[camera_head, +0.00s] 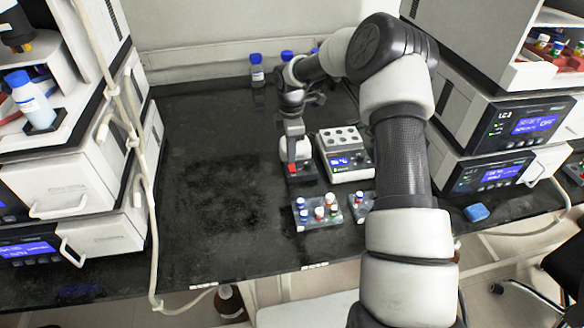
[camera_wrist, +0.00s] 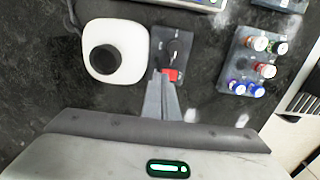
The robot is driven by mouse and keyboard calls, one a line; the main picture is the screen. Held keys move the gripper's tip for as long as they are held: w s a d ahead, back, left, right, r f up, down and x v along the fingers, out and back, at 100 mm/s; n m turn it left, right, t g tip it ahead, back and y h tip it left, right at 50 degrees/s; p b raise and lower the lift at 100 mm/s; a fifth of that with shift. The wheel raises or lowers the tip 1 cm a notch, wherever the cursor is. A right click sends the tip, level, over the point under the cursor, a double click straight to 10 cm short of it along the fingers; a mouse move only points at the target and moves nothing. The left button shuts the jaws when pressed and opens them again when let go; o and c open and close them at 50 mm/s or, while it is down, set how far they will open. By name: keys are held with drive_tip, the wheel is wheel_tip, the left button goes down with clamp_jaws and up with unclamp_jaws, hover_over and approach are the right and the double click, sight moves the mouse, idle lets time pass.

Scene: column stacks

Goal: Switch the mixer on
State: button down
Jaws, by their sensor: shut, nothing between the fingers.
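The mixer (camera_wrist: 118,72) is a white rounded body with a black round cup on top, at upper left in the wrist view. Its dark front part (camera_wrist: 172,45) carries a red switch (camera_wrist: 174,75). In the head view the red switch (camera_head: 292,168) shows beneath my gripper, and the mixer body is largely hidden behind my fingers. My gripper (camera_wrist: 161,76) is shut and empty, with its tips right at the red switch. I cannot tell whether they press on it or which way the switch is set.
A white block device (camera_head: 349,172) with a blue display stands just right of the mixer. A grey rack (camera_head: 318,222) of capped vials sits in front, also seen in the wrist view (camera_wrist: 246,40). Blue-capped bottles (camera_head: 257,72) stand at the back. The black bench (camera_head: 210,190) is clear to the left.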

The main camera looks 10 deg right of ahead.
sight(291, 165)
drive_tip(key=shift+f+b, duration=0.45)
drive_tip(key=shift+f, duration=0.45)
idle(0.5)
drive_tip(key=shift+r, duration=0.1)
drive_tip(key=shift+r+p, duration=1.7)
drive_tip(key=shift+r, duration=0.75)
drive_tip(key=shift+r, duration=0.1)
drive_tip(key=s+r+m+t+h+p, duration=0.1)
drive_tip(key=s+r+m+p, duration=0.15)
drive_tip(key=s+r, duration=0.45)
drive_tip(key=s+r+m+t+p, duration=0.1)
drive_tip(key=s+r+m, duration=0.2)
drive_tip(key=r, duration=0.9)
drive_tip(key=s+r+m+h+p, duration=0.1)
drive_tip(key=s+r+m+p, duration=0.15)
drive_tip(key=s+r, duration=0.45)
drive_tip(key=s+r+m+t+y+p, duration=0.1)
drive_tip(key=s+r+m, duration=0.4)
drive_tip(key=s, duration=0.4)
drive_tip(key=s+r+m+t+y+p, duration=0.1)
drive_tip(key=s+r+m+t+p, duration=0.1)
drive_tip(key=s+r+m, duration=0.3)
drive_tip(key=s, duration=0.4)
drive_tip(key=shift+r+t, duration=0.3)
drive_tip(key=shift+r, duration=0.1)
